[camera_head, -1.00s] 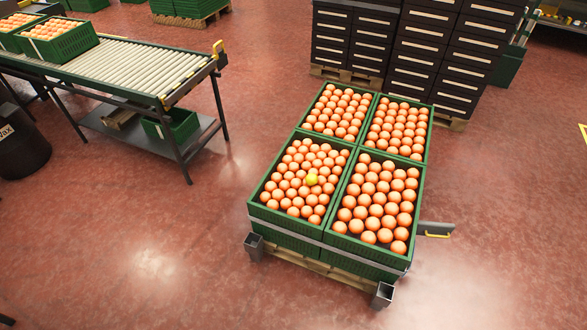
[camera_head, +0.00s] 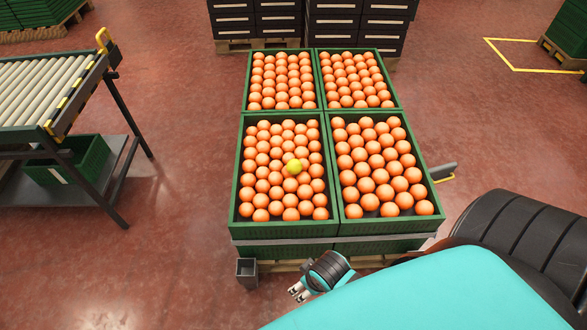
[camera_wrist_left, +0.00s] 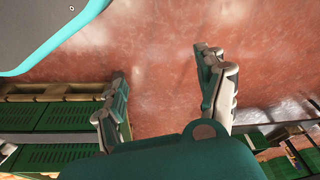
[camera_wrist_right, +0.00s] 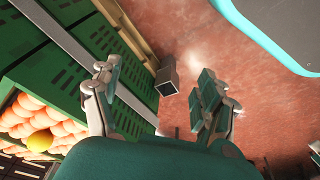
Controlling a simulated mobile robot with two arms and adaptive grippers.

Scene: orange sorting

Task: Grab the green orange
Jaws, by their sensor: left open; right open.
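The green orange (camera_head: 294,166) looks yellow-green and lies on top of the orange ones in the near left crate (camera_head: 240,180). It also shows at the left edge of the right wrist view (camera_wrist_right: 40,141). My right gripper (camera_head: 296,292) is in front of the crates, low and near the pallet, with its arm coming in from the right. In the right wrist view its fingers (camera_wrist_right: 157,100) are apart with nothing between them. My left gripper (camera_wrist_left: 165,90) shows only in its own wrist view, open and empty over the floor.
Several green crates of oranges stand on a pallet, with a grey post (camera_head: 247,272) at its front left corner. A roller conveyor (camera_head: 45,90) is at the left. The floor between conveyor and crates is clear.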

